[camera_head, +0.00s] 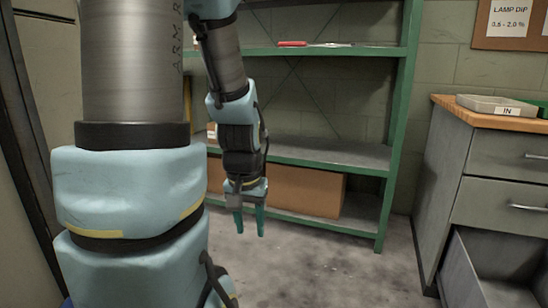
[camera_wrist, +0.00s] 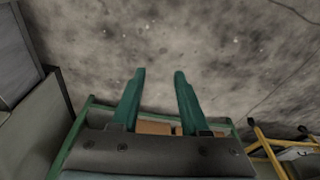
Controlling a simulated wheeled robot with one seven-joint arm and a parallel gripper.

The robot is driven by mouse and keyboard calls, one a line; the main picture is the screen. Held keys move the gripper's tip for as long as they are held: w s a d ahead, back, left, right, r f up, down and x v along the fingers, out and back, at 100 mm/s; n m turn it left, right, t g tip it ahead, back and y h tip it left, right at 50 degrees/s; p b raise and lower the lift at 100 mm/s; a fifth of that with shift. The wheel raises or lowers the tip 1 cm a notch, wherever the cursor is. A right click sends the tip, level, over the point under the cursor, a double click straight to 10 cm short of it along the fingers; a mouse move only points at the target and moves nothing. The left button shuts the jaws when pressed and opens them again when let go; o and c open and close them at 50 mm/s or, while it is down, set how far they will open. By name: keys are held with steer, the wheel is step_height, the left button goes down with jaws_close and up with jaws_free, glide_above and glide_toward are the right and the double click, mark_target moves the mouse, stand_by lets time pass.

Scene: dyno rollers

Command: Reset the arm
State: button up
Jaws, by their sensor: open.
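My gripper (camera_head: 249,222) points down at the grey floor, in front of the green shelf unit. Its two green fingers are apart with nothing between them. In the wrist view my gripper (camera_wrist: 158,76) shows the same open fingers over bare speckled floor. My arm is extended downward from the upper part of the head view, and my light blue column takes up the left side, hiding part of the shelf unit.
The green shelf unit (camera_head: 398,130) holds a red item (camera_head: 292,44) on an upper shelf and a cardboard box (camera_head: 300,191) low down. At right stands a grey cabinet (camera_head: 490,155) with a tray (camera_head: 493,104) on top and its bottom drawer (camera_head: 485,270) open. Floor (camera_head: 330,265) between is clear.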

step_height(320, 180, up, 39)
steer(key=s+a+n+p, duration=0.1)
steer(key=p, duration=3.7)
steer(key=shift+s+a, duration=0.2)
steer(key=shift+s, duration=0.1)
